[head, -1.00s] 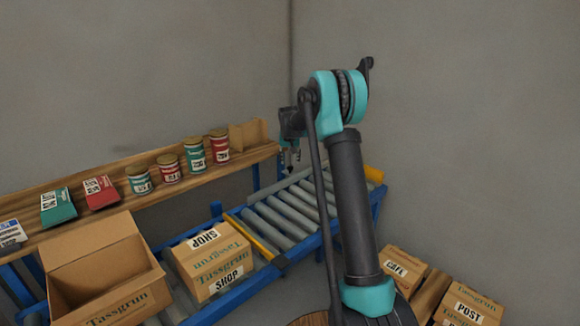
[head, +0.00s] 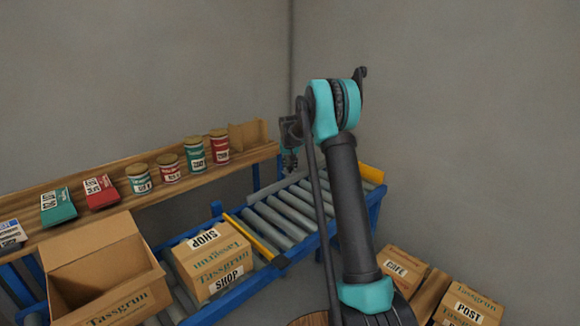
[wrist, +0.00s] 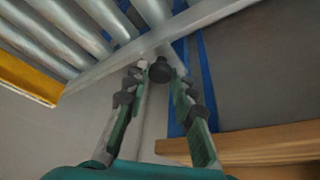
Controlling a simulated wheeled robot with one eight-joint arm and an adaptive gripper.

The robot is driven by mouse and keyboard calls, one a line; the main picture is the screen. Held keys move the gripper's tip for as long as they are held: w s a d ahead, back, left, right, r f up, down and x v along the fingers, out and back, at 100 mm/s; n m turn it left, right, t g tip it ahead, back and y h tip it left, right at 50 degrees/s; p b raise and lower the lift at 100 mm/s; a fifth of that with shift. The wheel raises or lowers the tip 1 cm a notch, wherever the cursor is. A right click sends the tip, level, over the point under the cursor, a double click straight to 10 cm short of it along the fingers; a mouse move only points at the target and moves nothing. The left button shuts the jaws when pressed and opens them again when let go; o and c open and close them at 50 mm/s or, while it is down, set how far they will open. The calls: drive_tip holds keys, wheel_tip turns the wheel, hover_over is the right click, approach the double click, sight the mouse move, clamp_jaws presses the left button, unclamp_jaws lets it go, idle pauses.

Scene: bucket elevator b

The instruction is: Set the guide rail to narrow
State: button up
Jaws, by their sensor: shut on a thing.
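The guide rail (head: 275,189) is a pale grey bar along the far side of the roller conveyor (head: 283,222). In the wrist view the rail (wrist: 105,72) runs slantwise beside the rollers. A dark round knob (wrist: 160,70) shows at the rail, between my fingertips. My gripper (wrist: 158,76) is shut on this knob. In the head view my gripper (head: 290,161) is small and dark at the rail, partly hidden by my arm. The rail's right part is also partly behind my arm.
A wooden shelf (head: 90,198) with several cans and packets stands behind the conveyor; its edge (wrist: 250,143) is close to my gripper. A SHOP box (head: 212,262) and an open carton (head: 100,265) stand left. A yellow end piece (head: 371,172) closes the conveyor's right end.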

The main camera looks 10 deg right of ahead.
clamp_jaws()
drive_tip(key=s+d, duration=0.6)
drive_tip(key=s, duration=0.3)
drive_tip(key=shift+s+d, duration=0.15)
drive_tip(key=shift+d, duration=0.25)
drive_tip(key=o, duration=0.9)
unclamp_jaws()
drive_tip(key=shift+o, duration=0.2)
drive_tip(key=v, duration=1.2)
